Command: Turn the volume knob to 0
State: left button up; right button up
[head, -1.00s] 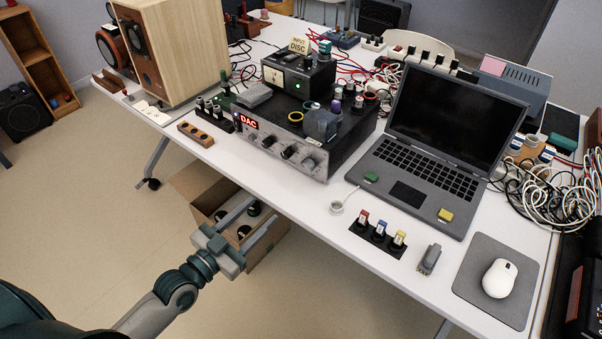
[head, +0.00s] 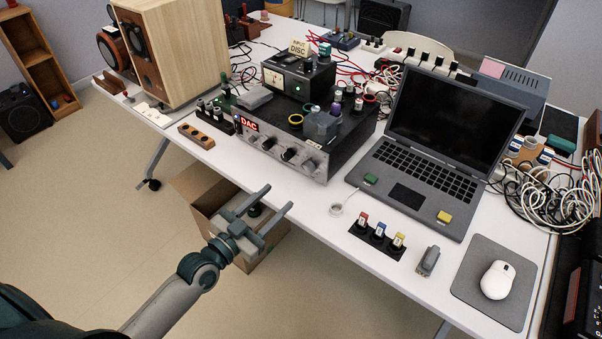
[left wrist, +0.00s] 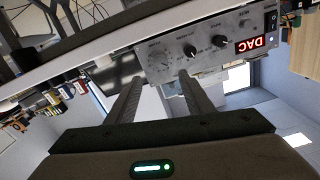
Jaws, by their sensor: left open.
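The black amplifier-like unit (head: 325,150) stands on the table with a silver front panel and a red DAC display (head: 249,124). Its panel carries a row of knobs: a left knob (head: 268,142), a dark middle knob (head: 289,153) and a silver right knob (head: 310,165). I cannot read which is volume. My left gripper (head: 280,197) is open and empty, in front of and below the panel, apart from it. In the left wrist view the panel appears upside down; the silver knob (left wrist: 158,58) is beyond the open fingertips (left wrist: 161,78).
The white table's front edge (head: 250,182) lies close to my left gripper. A cardboard box (head: 196,196) sits on the floor below. A wooden block with holes (head: 196,135) is left of the unit; a laptop (head: 405,190) and coloured knobs on a strip (head: 378,232) are right.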

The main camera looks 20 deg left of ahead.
aim_at(305, 171)
pick_arm(q)
jog(key=p+x, duration=0.1)
jog(key=x, duration=0.9)
jog(key=shift+x, duration=0.85)
jog(key=shift+f, duration=0.1)
pick_arm(e)
jog(key=shift+w+a+r+t, duration=0.6)
jog(key=shift+w+a+r, duration=0.2)
jog(key=shift+w+a, duration=0.15)
pick_arm(q)
jog(key=shift+c, duration=0.3)
pick_arm(e)
jog(key=shift+s, duration=0.2)
pick_arm(q)
jog(key=c, duration=1)
pick_arm(e)
jog(key=shift+s+f, duration=0.15)
jog(key=shift+s, duration=0.4)
